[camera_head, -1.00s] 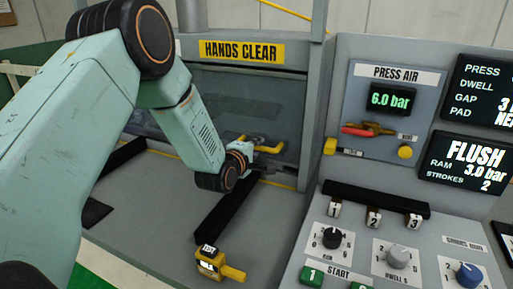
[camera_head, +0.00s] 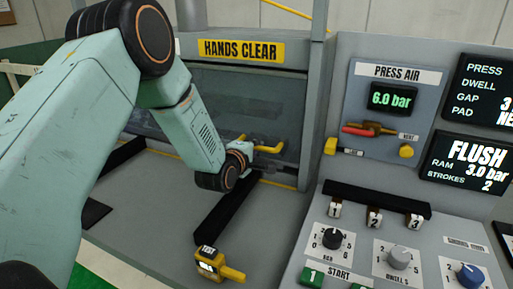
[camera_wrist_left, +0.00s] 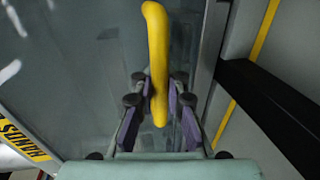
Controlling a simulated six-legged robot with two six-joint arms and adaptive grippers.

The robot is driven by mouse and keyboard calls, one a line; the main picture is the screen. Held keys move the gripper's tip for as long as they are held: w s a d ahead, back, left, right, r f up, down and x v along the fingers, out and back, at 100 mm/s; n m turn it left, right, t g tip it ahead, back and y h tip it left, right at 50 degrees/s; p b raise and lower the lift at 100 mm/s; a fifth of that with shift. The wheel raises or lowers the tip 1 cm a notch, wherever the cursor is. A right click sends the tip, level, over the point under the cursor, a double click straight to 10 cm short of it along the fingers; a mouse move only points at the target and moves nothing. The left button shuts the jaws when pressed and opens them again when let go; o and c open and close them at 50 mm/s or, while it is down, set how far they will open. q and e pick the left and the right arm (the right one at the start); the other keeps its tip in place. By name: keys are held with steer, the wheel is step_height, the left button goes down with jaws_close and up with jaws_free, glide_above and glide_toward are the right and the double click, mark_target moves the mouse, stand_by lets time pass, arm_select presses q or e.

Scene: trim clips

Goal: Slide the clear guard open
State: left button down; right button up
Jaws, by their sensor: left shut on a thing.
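The clear guard (camera_head: 245,105) is a see-through panel in the press frame under the yellow HANDS CLEAR sign (camera_head: 241,50). Its yellow handle (camera_head: 267,149) sits at the guard's lower part. In the left wrist view the handle (camera_wrist_left: 156,45) runs between the purple-padded fingers of my left gripper (camera_wrist_left: 160,100), which is shut on it. In the head view my left gripper (camera_head: 251,150) is at the handle, its fingers partly hidden by the wrist. My right gripper is not in view.
A control panel stands at the right with knobs (camera_head: 398,257), a PRESS AIR gauge (camera_head: 391,97) and a FLUSH display (camera_head: 470,165). A small yellow device (camera_head: 212,264) lies on the bench in front. A black bar (camera_head: 225,208) crosses the bench below my left wrist.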

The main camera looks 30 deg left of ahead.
mark_target(263, 81)
arm_select(q)
steer(key=shift+s+d, duration=0.1)
step_height(263, 81, up, 19)
steer(key=p, duration=1)
steer(key=shift+f, duration=0.1)
